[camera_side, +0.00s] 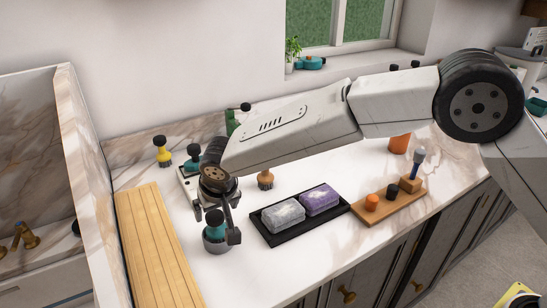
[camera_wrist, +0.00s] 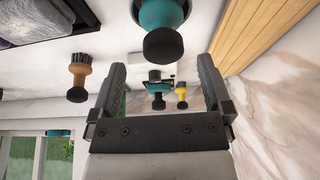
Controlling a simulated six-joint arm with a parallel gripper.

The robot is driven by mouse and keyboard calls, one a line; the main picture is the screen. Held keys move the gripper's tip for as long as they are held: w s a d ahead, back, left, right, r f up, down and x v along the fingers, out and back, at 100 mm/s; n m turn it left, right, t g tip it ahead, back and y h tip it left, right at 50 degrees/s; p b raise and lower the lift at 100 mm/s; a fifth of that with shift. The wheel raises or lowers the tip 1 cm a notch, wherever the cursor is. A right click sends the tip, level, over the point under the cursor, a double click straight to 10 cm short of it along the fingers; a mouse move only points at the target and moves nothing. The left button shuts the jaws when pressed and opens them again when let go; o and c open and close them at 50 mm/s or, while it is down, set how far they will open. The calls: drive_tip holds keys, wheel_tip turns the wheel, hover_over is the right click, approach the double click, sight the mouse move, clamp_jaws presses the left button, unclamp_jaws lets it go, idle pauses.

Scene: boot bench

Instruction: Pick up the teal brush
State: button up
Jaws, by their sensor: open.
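A teal brush (camera_side: 216,230) with a black knob and a grey lower part stands upright on the white counter in the side view. My gripper (camera_side: 215,224) is open above and around its upper part, with one finger on each side. In the wrist view the teal brush (camera_wrist: 161,13) shows at the top, in line with the gap of my open gripper (camera_wrist: 161,64) and beyond the fingertips. I cannot tell whether a finger touches it. A second teal object (camera_side: 193,162) with a dark knob stands on a pale plate behind; the wrist view shows it too (camera_wrist: 157,87).
A wooden board (camera_side: 150,245) lies close on the left. A black tray (camera_side: 277,239) with grey and purple blocks is on the right. A brown brush (camera_side: 265,178) and a yellow one (camera_side: 163,151) stand behind. A wooden rack (camera_side: 400,205) is farther right.

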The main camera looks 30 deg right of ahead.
sight(214, 213)
drive_tip(key=shift+a+x, duration=0.2)
drive_tip(key=shift+x, duration=2.35)
clamp_jaws()
